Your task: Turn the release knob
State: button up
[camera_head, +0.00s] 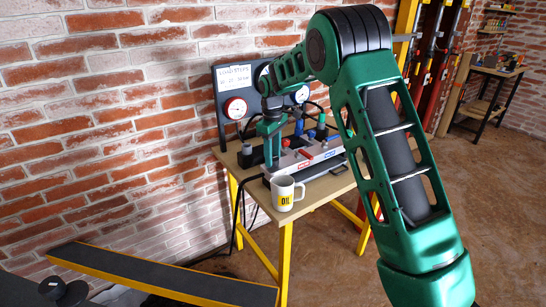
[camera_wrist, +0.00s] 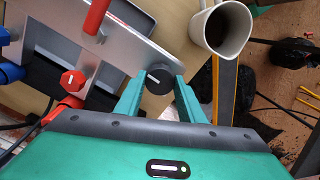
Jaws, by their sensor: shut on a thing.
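A round black knob (camera_wrist: 157,80) with a short white mark sits on the grey metal panel (camera_wrist: 165,50) in the wrist view; I take it for the release knob. The white mark lies at a slant. My gripper (camera_wrist: 160,84) has one green finger on each side of the knob and is shut on it. In the head view my gripper (camera_head: 272,158) points down at the left part of the pump unit on the bench, and the knob is hidden there.
A white OIL mug (camera_head: 284,193) stands at the bench's front edge, close to the fingers in the wrist view (camera_wrist: 222,28). A red lever (camera_wrist: 95,17) and red knob (camera_wrist: 73,81) are near. Gauges (camera_head: 235,108) are mounted on a board behind.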

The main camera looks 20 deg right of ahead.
jog(key=shift+w+d+r, duration=0.15)
jog(key=shift+w+d, duration=0.05)
jog(key=shift+w, duration=0.05)
dwell(0.3)
jog(key=o, duration=0.9)
jog(key=shift+c, duration=0.2)
jog(key=shift+o, duration=0.9)
jog(key=shift+s+a, duration=0.1)
notch_tip(320, 180, up, 11)
jog(key=shift+f, duration=0.2)
